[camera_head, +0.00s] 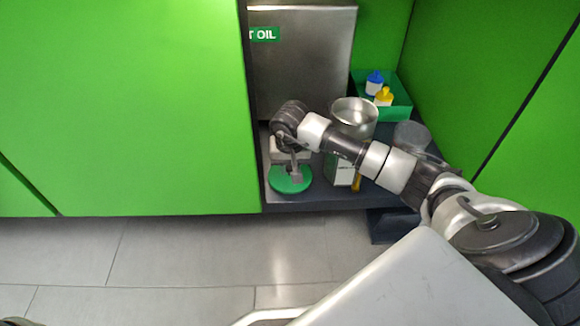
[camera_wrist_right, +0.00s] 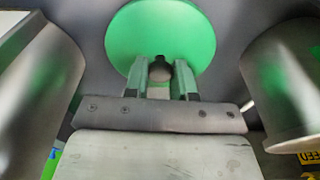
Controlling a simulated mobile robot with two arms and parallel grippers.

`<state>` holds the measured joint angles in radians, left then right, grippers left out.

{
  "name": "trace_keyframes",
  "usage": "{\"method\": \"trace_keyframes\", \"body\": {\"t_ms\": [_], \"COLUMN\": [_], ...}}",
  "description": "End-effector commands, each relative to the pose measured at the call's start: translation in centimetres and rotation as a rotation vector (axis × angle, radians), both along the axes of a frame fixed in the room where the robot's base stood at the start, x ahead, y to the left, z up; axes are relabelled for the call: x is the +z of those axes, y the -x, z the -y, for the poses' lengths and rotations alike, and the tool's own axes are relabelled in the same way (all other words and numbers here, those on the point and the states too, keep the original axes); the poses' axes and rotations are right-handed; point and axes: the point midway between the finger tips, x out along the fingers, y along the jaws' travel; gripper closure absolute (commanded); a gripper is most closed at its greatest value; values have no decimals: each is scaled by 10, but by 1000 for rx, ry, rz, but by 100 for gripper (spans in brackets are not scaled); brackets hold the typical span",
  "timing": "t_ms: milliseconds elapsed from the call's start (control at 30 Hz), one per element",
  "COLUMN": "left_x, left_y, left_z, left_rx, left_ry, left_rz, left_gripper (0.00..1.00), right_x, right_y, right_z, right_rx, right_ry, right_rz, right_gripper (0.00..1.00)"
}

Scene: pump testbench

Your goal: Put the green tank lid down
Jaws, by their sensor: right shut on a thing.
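The green tank lid (camera_head: 290,180) is a round disc at the front left of the dark shelf, below my right gripper (camera_head: 292,160). In the right wrist view the lid (camera_wrist_right: 160,35) fills the top middle. The two fingers of my right gripper (camera_wrist_right: 160,75) are shut on its dark knob. I cannot tell whether the lid touches the shelf. My left gripper is not in view.
The dark shelf (camera_head: 300,200) holds a metal pot (camera_head: 354,112) behind my arm and a green tray (camera_head: 400,108) with blue-capped and yellow bottles. A steel tank (camera_head: 300,60) stands at the back. Green panels close both sides.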

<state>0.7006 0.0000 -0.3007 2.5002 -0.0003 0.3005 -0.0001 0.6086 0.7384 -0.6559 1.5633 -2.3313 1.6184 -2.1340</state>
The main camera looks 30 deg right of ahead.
Motion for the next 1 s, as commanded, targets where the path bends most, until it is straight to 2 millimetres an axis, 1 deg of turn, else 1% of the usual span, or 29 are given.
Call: {"method": "trace_keyframes", "body": {"t_ms": [100,133,267,533,633,767,1000], "left_x": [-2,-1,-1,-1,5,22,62], "left_y": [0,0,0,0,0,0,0], "left_z": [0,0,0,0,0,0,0], "left_rx": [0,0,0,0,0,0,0], "left_ry": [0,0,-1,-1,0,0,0], "left_rz": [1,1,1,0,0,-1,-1], "left_gripper": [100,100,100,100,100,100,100], "right_x": [-4,-3,-3,-2,5,26,78], "right_y": [0,0,0,0,0,2,7], "right_z": [0,0,0,0,0,0,-4], "right_rx": [0,-1,0,0,0,1,1], "right_ry": [1,0,0,0,1,2,3], "right_rz": [-1,0,0,0,1,1,2], "right_gripper": [98,70,50,49,49,49,49]}}
